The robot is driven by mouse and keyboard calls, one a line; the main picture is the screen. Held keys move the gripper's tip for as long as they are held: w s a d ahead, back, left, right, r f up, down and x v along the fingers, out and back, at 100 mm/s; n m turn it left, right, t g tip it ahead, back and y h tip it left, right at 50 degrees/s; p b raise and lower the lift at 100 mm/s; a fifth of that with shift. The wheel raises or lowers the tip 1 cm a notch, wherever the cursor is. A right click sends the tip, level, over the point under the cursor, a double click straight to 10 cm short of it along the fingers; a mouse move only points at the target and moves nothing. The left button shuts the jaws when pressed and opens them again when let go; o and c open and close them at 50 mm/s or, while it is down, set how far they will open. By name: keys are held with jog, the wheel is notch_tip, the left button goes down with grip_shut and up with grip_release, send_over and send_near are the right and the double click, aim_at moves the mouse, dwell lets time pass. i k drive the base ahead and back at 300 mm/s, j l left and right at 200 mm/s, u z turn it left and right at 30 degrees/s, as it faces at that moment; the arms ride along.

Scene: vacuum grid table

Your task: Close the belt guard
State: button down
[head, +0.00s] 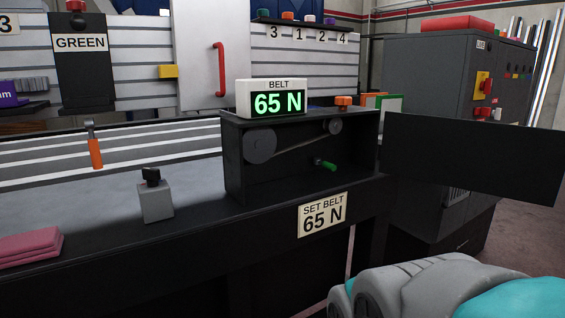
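The belt guard (473,158) is a flat dark panel. It stands swung open to the right of the black belt housing (236,165), at its right edge. The housing's front is uncovered, showing a large pulley (260,146), a small pulley (335,126), the belt (300,147) between them and a green-handled knob (325,164). The belt display (278,102) on top reads 65 N, and the label (322,214) below reads SET BELT 65 N. My grey and teal arm links show at the bottom right, in front of the bench and below the guard. My gripper is not in view.
A grey control cabinet (430,75) stands behind the guard. An orange knob (343,101) sits on the housing top. On the table to the left are a grey block with a black knob (155,200), an orange-handled lever (95,152) and pink pads (30,247).

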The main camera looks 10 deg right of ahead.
aim_at(524, 164)
jog(key=l+u, duration=0.1)
jog(key=u, duration=0.3)
jog(key=l+u, duration=0.15)
jog(key=u, duration=0.25)
jog(key=l+u, duration=0.1)
jog(key=u, duration=0.3)
jog(key=k+l+u, duration=0.2)
jog(key=l, duration=0.2)
jog(key=l+u, duration=0.15)
jog(key=l, duration=0.3)
jog(key=k+l+u, duration=0.2)
jog(key=l, duration=0.15)
jog(key=k+l+u, duration=0.15)
jog(key=l, duration=0.2)
jog(key=k+l+u, duration=0.2)
jog(key=k+l, duration=0.35)
jog(key=l, duration=0.15)
jog(key=k+l, duration=0.3)
jog(key=l, duration=0.2)
jog(key=k+l, duration=0.7)
jog(key=l, duration=0.25)
jog(key=i+u, duration=0.05)
